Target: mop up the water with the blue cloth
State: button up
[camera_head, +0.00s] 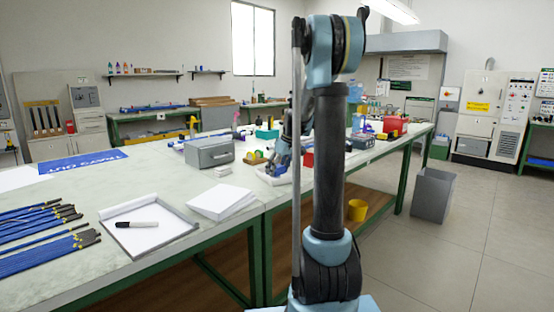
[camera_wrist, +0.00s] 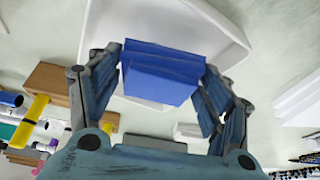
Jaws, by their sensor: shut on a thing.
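My gripper (camera_wrist: 162,72) is shut on the blue cloth (camera_wrist: 160,80), a folded block held between the two fingers in the wrist view. The cloth is over a white shallow tray (camera_wrist: 105,22); I cannot tell whether it touches the tray floor. In the head view my gripper (camera_head: 281,160) is low over the bench, at the white tray (camera_head: 270,179). The cloth cannot be made out there. I cannot make out any water in either view.
A grey box (camera_head: 209,152) stands left of the tray, with a white stack (camera_head: 221,203) nearer. A wooden block (camera_wrist: 52,80) is close beside the tray. A red thing (camera_head: 308,160) is to the right. Blue rods (camera_head: 40,250) lie at the bench's left.

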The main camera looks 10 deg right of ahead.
jog(key=shift+a+r, duration=0.1)
jog(key=shift+r, duration=2.6)
